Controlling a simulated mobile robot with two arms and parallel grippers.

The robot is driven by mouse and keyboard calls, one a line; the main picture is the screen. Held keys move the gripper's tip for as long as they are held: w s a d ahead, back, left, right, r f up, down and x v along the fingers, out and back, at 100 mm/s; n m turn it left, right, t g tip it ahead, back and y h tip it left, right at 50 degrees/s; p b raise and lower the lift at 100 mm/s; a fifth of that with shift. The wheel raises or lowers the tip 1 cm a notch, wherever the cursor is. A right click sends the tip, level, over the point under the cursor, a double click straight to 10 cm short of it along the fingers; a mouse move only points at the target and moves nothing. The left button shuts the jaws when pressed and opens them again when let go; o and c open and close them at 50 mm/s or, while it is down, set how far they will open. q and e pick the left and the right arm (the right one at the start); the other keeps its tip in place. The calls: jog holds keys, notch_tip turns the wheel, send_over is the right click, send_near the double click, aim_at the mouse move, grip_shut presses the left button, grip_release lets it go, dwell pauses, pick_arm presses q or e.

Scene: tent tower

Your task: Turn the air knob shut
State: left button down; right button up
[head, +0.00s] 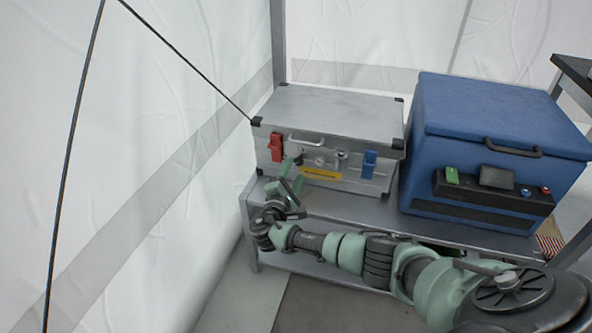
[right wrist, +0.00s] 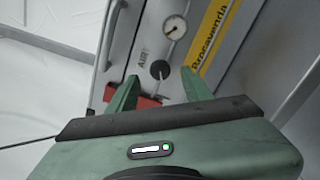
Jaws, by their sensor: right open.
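The air knob (right wrist: 160,69) is a small round black knob on a grey metal case, beside the letters "AIR" in the right wrist view. In the head view the knob (head: 299,159) sits on the front of the case (head: 335,112). My right gripper (head: 292,176) is open and empty at the case's front left. In the right wrist view its green fingers (right wrist: 159,76) lie on either side of the knob. I cannot tell whether the tips reach around it or stop short. My left gripper is not in view.
A red latch (head: 276,147), a gauge (head: 320,161), a handle, a yellow label (head: 320,174) and a blue latch (head: 370,162) are on the case front. The case stands on a grey metal shelf (head: 355,205) beside a blue cooler box (head: 500,120). White tent wall is at left.

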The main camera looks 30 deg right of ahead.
aim_at(298, 163)
jog(key=shift+b+x, duration=0.3)
jog(key=shift+x, duration=0.95)
jog(key=shift+w+d, duration=0.3)
jog(key=shift+d, duration=0.05)
grip_shut()
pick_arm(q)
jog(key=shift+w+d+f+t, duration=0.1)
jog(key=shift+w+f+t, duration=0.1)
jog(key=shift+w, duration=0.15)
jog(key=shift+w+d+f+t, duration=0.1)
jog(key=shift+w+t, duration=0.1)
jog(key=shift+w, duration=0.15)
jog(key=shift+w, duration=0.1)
pick_arm(e)
jog(key=shift+f, duration=0.1)
